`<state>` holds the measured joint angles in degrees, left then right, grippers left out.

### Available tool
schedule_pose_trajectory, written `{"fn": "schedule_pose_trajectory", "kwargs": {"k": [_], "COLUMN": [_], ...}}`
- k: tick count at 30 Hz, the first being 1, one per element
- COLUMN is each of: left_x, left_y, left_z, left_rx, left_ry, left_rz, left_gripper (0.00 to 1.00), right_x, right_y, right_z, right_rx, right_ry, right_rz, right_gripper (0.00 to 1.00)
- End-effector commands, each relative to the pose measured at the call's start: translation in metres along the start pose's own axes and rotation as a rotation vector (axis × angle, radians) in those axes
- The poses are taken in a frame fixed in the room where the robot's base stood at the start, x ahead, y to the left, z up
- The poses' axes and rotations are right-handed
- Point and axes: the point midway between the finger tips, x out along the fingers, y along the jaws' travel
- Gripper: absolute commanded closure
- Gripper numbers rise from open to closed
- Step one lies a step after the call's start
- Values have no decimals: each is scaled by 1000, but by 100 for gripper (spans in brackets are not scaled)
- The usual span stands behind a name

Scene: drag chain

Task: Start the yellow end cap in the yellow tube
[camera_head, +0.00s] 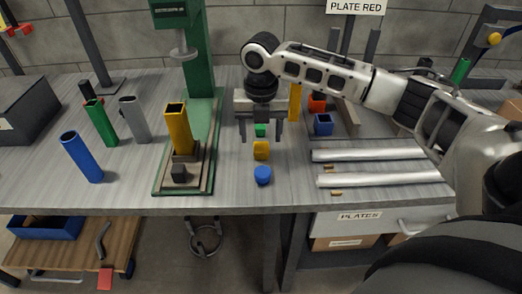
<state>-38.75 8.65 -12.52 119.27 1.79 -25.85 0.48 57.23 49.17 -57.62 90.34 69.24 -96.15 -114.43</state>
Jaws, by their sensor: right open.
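The yellow square tube (178,130) stands upright in a holder on the base of the green press, its open top facing up. The yellow end cap (261,150) lies on the table to the right of the press. My right gripper (262,138) points down with its fingers apart, above and behind the yellow cap, near the green cap (260,130). It holds nothing that I can see. My left gripper is out of view.
A blue cap (263,175) lies near the table's front edge. Blue (81,157), green (101,122) and grey (134,119) tubes stand tilted at left. The green press (201,60) rises behind the yellow tube. Silver rails (370,154) lie at right.

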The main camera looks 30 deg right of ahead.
Motion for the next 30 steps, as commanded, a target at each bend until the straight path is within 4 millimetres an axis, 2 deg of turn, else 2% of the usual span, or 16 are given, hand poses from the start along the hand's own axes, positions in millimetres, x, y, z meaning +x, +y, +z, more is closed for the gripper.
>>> {"fn": "schedule_pose_trajectory", "kwargs": {"k": [5,12,15,23,24,28,29,30], "left_x": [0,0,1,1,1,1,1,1], "left_y": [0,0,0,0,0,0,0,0], "left_z": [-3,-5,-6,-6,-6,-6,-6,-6], "left_rx": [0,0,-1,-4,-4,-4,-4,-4], "left_ry": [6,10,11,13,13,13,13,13], "left_rz": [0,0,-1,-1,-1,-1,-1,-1], "left_gripper": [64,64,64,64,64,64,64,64], "right_x": [11,46,56,59,59,59,59,58], "right_y": [0,-2,-2,-2,-2,-2,-2,-2], "right_z": [1,5,5,5,5,5,5,5], "right_rx": [0,0,0,-1,-1,-1,-1,-1], "right_ry": [0,2,-1,-2,-2,-2,-2,-2], "right_rz": [-1,-2,-1,0,0,0,0,0], "right_gripper": [38,38,38,38,44,80,86,86]}}
